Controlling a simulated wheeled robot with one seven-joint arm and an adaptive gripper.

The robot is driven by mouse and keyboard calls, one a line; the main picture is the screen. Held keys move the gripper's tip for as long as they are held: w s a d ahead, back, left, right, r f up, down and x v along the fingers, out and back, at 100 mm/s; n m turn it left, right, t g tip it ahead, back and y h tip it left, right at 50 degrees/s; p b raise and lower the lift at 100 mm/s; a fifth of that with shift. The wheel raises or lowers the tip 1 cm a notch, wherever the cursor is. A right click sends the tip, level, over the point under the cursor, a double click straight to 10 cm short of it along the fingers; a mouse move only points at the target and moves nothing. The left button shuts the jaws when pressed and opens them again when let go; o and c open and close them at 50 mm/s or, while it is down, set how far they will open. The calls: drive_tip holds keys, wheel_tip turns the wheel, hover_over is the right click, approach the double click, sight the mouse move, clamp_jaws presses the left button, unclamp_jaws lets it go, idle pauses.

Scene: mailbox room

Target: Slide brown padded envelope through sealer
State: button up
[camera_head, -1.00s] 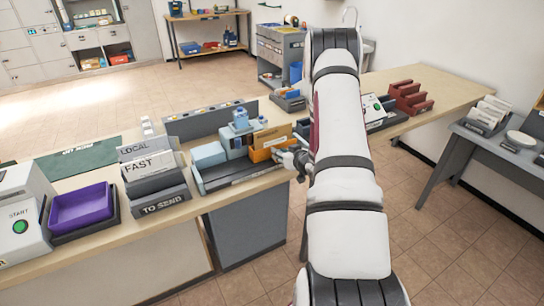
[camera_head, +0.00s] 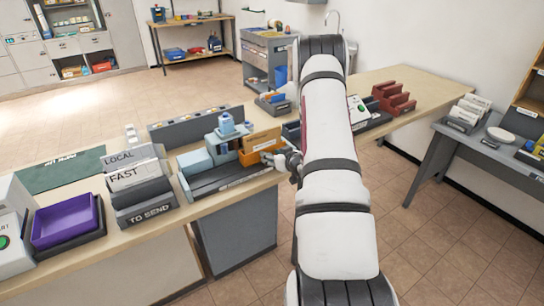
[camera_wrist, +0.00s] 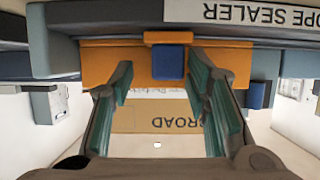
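The envelope sealer (camera_head: 196,161) is a light blue machine on a dark grey base at the counter's front edge. Its label (camera_wrist: 255,14) shows partly as "OPE SEALER" in the wrist view. A brown-orange envelope (camera_head: 262,137) with a pale label stands at the sealer's right end; where it ends and the orange piece in front begins is unclear. My gripper (camera_head: 287,161) is just right of it. In the wrist view my gripper (camera_wrist: 162,90) has its fingers apart, with an orange-brown surface (camera_wrist: 112,62) beyond them.
Left of the sealer are a "TO SEND" holder (camera_head: 146,211) with LOCAL and FAST cards and a purple tray (camera_head: 64,222). Dark red racks (camera_head: 394,99) stand right of my arm. The counter (camera_head: 118,248) edge is near my gripper; the floor in front is open.

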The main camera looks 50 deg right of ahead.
drive_tip(key=v, duration=1.2)
idle(0.4)
